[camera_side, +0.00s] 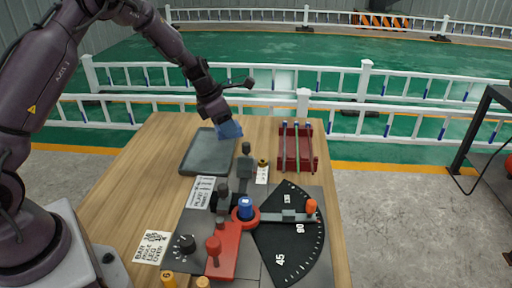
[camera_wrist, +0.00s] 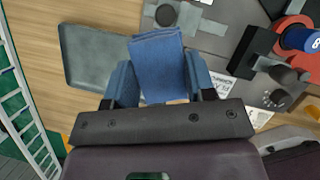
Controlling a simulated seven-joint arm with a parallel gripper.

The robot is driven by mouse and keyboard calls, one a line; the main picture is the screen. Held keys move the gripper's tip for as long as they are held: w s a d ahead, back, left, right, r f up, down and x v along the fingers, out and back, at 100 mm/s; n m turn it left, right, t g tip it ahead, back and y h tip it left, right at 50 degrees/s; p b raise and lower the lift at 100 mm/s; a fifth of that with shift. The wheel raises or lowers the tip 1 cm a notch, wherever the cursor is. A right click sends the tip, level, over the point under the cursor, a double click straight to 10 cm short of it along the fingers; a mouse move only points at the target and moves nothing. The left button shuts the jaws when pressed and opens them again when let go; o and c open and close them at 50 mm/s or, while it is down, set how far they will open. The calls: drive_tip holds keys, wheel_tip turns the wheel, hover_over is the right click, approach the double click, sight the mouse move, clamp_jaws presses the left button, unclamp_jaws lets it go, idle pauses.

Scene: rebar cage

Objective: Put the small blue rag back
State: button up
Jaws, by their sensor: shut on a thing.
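The small blue rag (camera_wrist: 160,65) is a folded blue cloth between the two fingers of my gripper (camera_wrist: 160,82) in the wrist view. My gripper is shut on it. In the side view the rag (camera_side: 229,130) hangs below my gripper (camera_side: 222,117), above the far right part of a grey tray (camera_side: 190,168). The tray lies flat on the table and looks empty. In the wrist view the tray (camera_wrist: 92,62) shows to the left of the rag. I cannot tell how high the rag is above the table.
A bending rig with a red lever (camera_side: 222,252), a blue-topped post (camera_side: 245,207) and a black angle dial (camera_side: 290,240) fills the table's front. A red rack (camera_side: 296,160) with several rods stands at the right. Bare wood (camera_side: 130,190) lies at the left.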

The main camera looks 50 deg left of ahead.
drive_tip(key=w+a+f, duration=0.1)
drive_tip(key=w+f, duration=0.2)
drive_tip(key=w, duration=0.1)
drive_tip(key=w+a+f, duration=0.1)
drive_tip(key=w+f, duration=0.2)
drive_tip(key=w, duration=0.1)
drive_tip(key=w+a+f, duration=0.1)
drive_tip(key=w+f, duration=0.2)
drive_tip(key=w, duration=0.1)
drive_tip(key=shift+w+a, duration=0.25)
drive_tip(key=shift+a, duration=0.15)
drive_tip(key=shift+w+f, duration=0.2)
drive_tip(key=shift+f, duration=1.7)
drive_tip(key=shift+f, duration=0.15)
drive_tip(key=o, duration=0.9)
